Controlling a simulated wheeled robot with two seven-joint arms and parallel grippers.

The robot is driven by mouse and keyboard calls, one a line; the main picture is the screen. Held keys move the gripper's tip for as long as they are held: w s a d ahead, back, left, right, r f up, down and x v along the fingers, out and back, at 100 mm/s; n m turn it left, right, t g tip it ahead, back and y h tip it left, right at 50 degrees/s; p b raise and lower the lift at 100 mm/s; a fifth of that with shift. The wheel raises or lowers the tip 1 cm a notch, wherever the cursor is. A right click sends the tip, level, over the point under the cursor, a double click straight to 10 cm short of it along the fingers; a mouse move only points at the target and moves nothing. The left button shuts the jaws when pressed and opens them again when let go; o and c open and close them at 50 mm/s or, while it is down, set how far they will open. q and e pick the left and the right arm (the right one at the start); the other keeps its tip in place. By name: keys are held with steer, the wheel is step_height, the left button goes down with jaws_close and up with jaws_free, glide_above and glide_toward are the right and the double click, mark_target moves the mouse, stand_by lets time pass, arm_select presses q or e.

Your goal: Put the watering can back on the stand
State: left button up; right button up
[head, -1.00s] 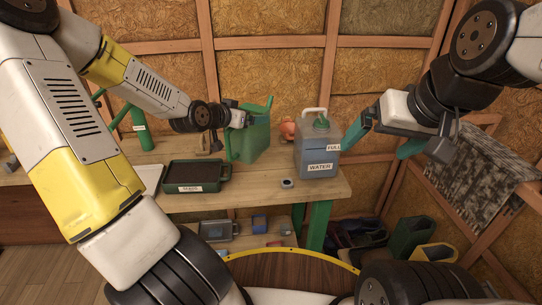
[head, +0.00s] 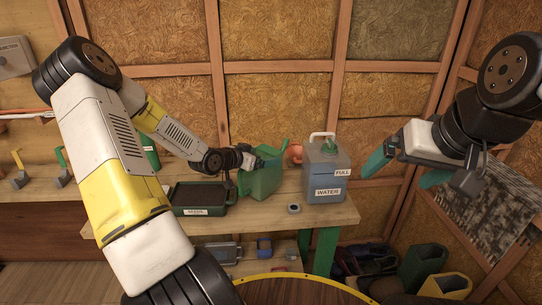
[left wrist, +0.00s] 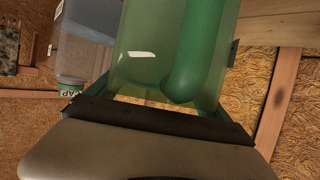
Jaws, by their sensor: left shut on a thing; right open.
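The green watering can (head: 264,180) is at the middle of the workbench, between a dark tray and the water container. It looks tilted, with its spout toward the upper right. My left gripper (head: 250,161) is shut on the can at its upper left side. In the left wrist view the translucent green can (left wrist: 160,60) fills the space in front of the gripper. I cannot tell whether its base touches the bench. My right gripper (head: 405,170) is open and empty, right of the water container. No stand can be clearly made out.
A grey water container (head: 325,172) with labels stands close right of the can. A dark tray (head: 198,208) with a white label lies left of it on the wooden bench (head: 250,222). A small round item (head: 294,209) lies in front.

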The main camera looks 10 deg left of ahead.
arm_select(q)
steer(key=shift+f, duration=0.9)
steer(key=o, duration=1.8)
steer(key=shift+f, duration=0.2)
steer(key=shift+r, duration=0.15)
